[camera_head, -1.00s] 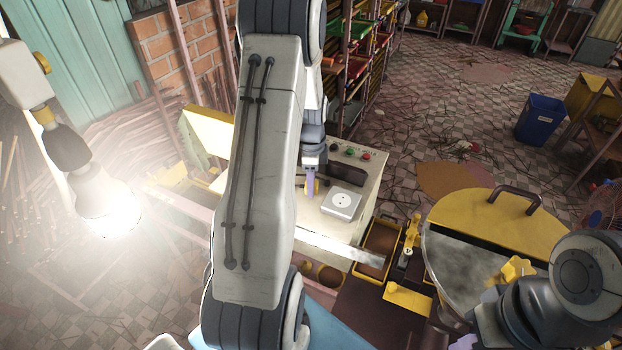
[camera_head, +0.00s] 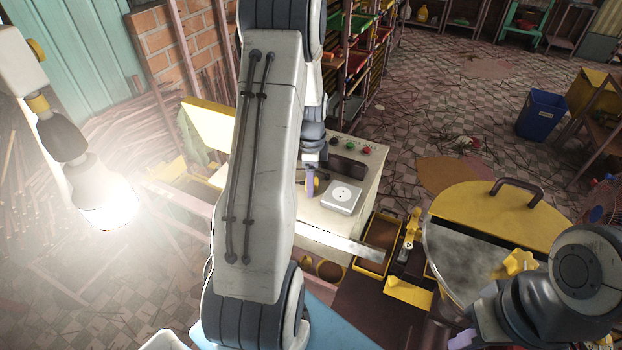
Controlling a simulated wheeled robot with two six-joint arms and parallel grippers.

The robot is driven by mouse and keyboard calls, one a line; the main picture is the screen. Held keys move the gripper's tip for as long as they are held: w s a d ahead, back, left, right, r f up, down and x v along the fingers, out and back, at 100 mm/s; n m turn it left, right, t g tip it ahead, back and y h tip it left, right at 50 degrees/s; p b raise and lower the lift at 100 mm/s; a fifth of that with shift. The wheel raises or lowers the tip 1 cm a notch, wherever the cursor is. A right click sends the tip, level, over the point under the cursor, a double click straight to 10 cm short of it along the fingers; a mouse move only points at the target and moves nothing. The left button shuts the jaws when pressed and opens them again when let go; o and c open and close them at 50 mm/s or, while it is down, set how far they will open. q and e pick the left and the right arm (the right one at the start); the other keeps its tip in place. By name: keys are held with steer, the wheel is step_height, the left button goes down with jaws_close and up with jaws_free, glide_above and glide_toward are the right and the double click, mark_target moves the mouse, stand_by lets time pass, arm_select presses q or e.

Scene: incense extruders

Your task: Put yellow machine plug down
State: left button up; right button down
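My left gripper (camera_head: 310,183) hangs over the pale machine box with its purple fingertips pointing down. A small yellow piece, seemingly the yellow machine plug (camera_head: 315,186), shows at the fingertips and looks held there. My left forearm hides much of this area. A white socket (camera_head: 342,197) with a round face sits on the box just right of the fingertips, and the plug looks apart from it. My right gripper (camera_head: 466,338) is low at the right, with little of its fingers visible; I cannot tell its opening.
A round metal drum with a yellow lid (camera_head: 500,215) and dark handle stands at the right. Brown-filled yellow trays (camera_head: 377,240) lie right of the box. A bright lamp (camera_head: 103,200) glares at the left. A blue bin (camera_head: 540,115) stands on the tiled floor.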

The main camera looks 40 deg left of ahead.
arm_select(q)
steer(key=shift+r, duration=0.3)
steer(key=shift+r+p, duration=0.55)
steer(key=shift+p, duration=0.05)
step_height(320, 180, up, 12)
steer(key=b, duration=0.3)
steer(key=shift+f, duration=0.2)
steer(key=shift+d, duration=0.1)
